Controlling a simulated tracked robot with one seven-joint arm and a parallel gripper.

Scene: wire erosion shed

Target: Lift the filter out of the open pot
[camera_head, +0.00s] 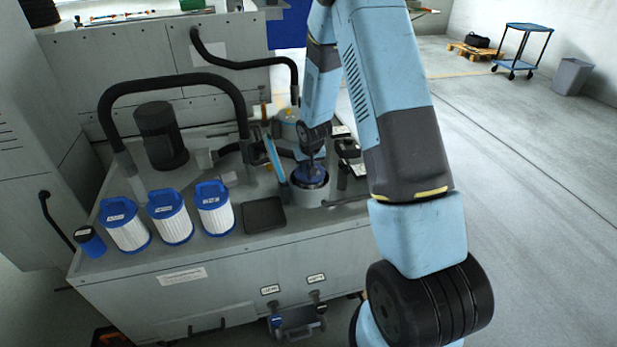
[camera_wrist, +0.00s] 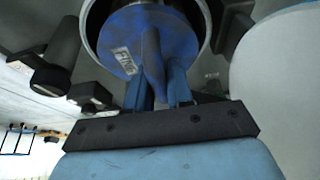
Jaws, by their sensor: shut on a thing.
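The open pot (camera_head: 310,197) is a grey cylinder on the right part of the machine's grey top. The filter (camera_head: 308,174) sits in it, with its blue cap showing at the mouth and its body hidden inside. In the wrist view the blue cap (camera_wrist: 128,30) carries a white label and a raised handle, inside the pot's pale rim (camera_wrist: 87,22). My gripper (camera_head: 313,152) reaches down from above. In the wrist view its blue fingers (camera_wrist: 160,85) are shut on the filter's handle.
Several white filters with blue caps (camera_head: 170,218) stand at the front left, near a black pad (camera_head: 264,215). A blue bar (camera_head: 274,158) leans left of the pot.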

